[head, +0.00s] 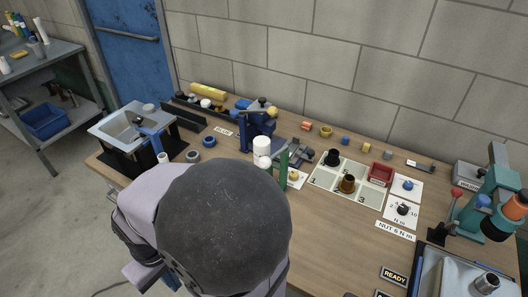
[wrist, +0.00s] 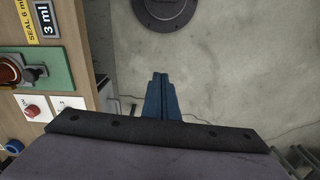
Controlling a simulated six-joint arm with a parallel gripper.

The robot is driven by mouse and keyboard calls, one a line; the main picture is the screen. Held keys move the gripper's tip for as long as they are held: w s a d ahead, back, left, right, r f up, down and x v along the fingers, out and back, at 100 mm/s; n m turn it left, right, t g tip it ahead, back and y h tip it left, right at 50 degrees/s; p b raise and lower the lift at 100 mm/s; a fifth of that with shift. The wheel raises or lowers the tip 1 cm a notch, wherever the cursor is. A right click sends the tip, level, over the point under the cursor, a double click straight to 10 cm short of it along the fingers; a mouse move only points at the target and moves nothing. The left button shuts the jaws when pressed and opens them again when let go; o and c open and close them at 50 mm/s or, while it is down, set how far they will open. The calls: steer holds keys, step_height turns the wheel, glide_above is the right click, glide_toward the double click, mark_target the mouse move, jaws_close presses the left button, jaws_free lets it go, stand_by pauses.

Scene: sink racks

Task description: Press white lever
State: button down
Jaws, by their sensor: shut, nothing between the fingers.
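My gripper (wrist: 160,78) shows in the wrist view as two blue fingers close together, shut and empty. It hangs over bare grey floor beside the bench edge and touches nothing. In the head view my arm's large dark dome covers the front of the bench, and I cannot make out the fingers. I cannot tell for sure which thing is the white lever. A white-tipped piece (head: 163,158) stands by the blue tap at the sink (head: 122,127). A white cylinder (head: 262,146) stands by a green upright.
The wooden bench (head: 335,235) holds a blue press (head: 258,122), a marked tray (head: 328,185), a red bin (head: 380,174) and a teal machine (head: 492,205). The wrist view shows a green base (wrist: 55,69) and a red button (wrist: 31,110) at left. Open floor lies right.

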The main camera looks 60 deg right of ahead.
steer(key=d+r+m+h+p, duration=0.1)
steer(key=d+r+m+p, duration=0.15)
steer(key=d+r, duration=0.65)
steer(key=d+r+m+t+h+p, duration=0.15)
steer(key=d+r+m, duration=0.3)
steer(key=d, duration=0.85)
steer(key=d+r+m+h+p, duration=0.1)
steer(key=d+r+m+p, duration=0.2)
steer(key=d+r, duration=0.65)
steer(key=s+d+r+m+g, duration=0.1)
steer(key=s+r+m+g, duration=0.1)
steer(key=r+m, duration=0.4)
steer(key=shift+s+d+r+b, duration=0.3)
steer(key=shift+s+d+r, duration=0.05)
steer(key=shift+s+r, duration=0.45)
steer(key=shift+g+y, duration=0.25)
steer(key=shift+f, duration=0.15)
